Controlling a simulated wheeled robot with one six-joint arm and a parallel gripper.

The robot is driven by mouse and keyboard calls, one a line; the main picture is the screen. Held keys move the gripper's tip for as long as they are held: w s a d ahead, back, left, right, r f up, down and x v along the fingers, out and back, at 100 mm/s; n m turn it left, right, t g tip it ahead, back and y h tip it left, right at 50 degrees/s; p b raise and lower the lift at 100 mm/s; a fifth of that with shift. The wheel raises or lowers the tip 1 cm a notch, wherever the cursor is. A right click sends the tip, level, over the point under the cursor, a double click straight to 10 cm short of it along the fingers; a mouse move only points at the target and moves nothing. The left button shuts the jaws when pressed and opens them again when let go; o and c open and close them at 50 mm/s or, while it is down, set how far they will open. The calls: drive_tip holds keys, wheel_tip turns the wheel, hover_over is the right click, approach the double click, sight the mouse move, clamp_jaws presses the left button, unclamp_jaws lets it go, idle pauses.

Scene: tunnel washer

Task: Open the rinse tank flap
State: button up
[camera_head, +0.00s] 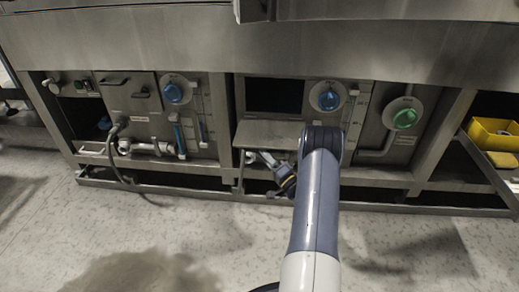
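The right-hand tank bay has a dark rectangular opening (273,95). A grey metal flap (262,134) stands folded out below this opening, so it looks lowered. In the left bay, a grey panel (130,92) with dark handles is closed. Labels are too small to read, so I cannot tell which one is marked rinse. My gripper (262,160) is below the folded-out flap, partly hidden by my arm. I cannot tell whether its fingers are open or touch the flap's underside.
Blue dial valves (173,93) (329,97) and a green one (404,118) sit on the panels. A hose (112,150) and pipe (150,148) hang at left. A low steel rail (190,193) runs along the front. A yellow bin (492,133) is at right. The floor in front is clear.

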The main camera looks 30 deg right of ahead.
drive_tip(key=p+v, duration=0.1)
drive_tip(key=v, duration=0.5)
drive_tip(key=shift+s+f, duration=0.25)
drive_tip(key=shift+f, duration=0.05)
drive_tip(key=shift+w, duration=0.1)
drive_tip(key=b+x, duration=0.2)
drive_tip(key=x, duration=0.6)
drive_tip(key=shift+w+r, duration=0.25)
drive_tip(key=shift+r, duration=0.05)
drive_tip(key=shift+a, duration=0.1)
